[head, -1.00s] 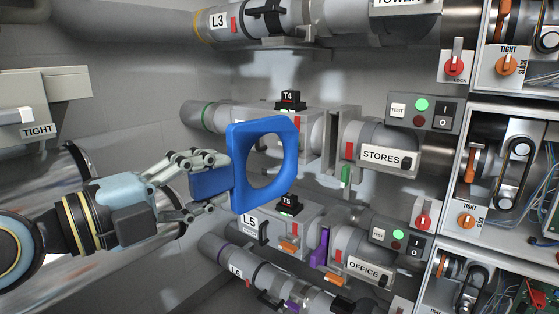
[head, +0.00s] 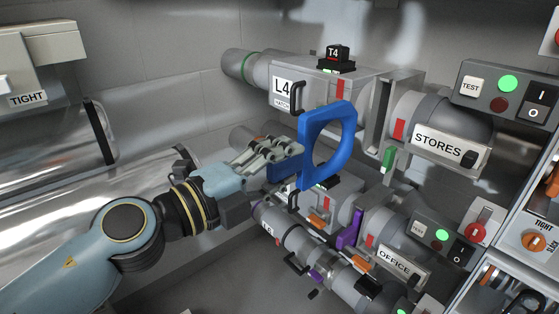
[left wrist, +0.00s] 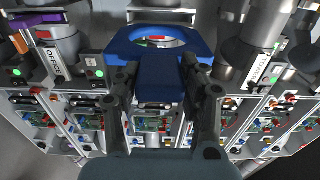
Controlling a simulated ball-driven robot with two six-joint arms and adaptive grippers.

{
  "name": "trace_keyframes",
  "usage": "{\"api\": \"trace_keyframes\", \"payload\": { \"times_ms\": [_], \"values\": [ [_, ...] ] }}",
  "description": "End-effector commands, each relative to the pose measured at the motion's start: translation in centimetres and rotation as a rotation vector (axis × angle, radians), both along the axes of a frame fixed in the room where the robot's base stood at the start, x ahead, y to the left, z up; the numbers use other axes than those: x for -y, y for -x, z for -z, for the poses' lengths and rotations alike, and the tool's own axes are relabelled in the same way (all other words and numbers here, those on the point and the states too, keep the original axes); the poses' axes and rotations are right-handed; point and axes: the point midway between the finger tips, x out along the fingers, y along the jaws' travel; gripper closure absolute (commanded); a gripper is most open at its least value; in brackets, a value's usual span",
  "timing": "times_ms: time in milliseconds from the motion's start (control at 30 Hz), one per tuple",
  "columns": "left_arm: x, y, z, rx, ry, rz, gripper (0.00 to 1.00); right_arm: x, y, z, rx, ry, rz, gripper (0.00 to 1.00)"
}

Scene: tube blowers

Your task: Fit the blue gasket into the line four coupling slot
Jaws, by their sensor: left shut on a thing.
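The blue gasket (head: 344,150) is a square-edged plate with a large round hole and a handle tab. My left gripper (head: 280,165) is shut on its tab and holds it upright in the air. The left wrist view shows the gasket (left wrist: 125,46) ahead of my left gripper (left wrist: 160,92), its tab between the fingers. The line four housing, labelled L4 (head: 283,86), is behind and above the gasket. The coupling slot (head: 382,115) shows as a gap between the flanges, right of the L4 housing and left of the STORES pipe (head: 435,118). The gasket is apart from it. My right gripper is out of view.
A green tab (head: 388,158) sits below the line four flanges. Below is another line with a purple piece (head: 350,230) and an OFFICE label (head: 394,262). A STORES control box (head: 508,95) stands at right. Open space lies left of the pipes.

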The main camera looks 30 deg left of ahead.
Motion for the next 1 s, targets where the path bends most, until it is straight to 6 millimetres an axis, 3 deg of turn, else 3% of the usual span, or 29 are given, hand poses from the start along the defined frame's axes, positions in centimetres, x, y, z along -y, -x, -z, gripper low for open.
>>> {"api": "trace_keyframes", "payload": {
  "times_ms": [433,1000],
  "values": [
    [1.7,-4.6,-0.4,0.003,0.002,0.001,0.93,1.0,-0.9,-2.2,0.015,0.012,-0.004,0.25],
    [3.8,-10.5,-0.2,0.003,0.001,0.001,0.93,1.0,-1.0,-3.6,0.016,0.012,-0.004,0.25]
  ]
}}
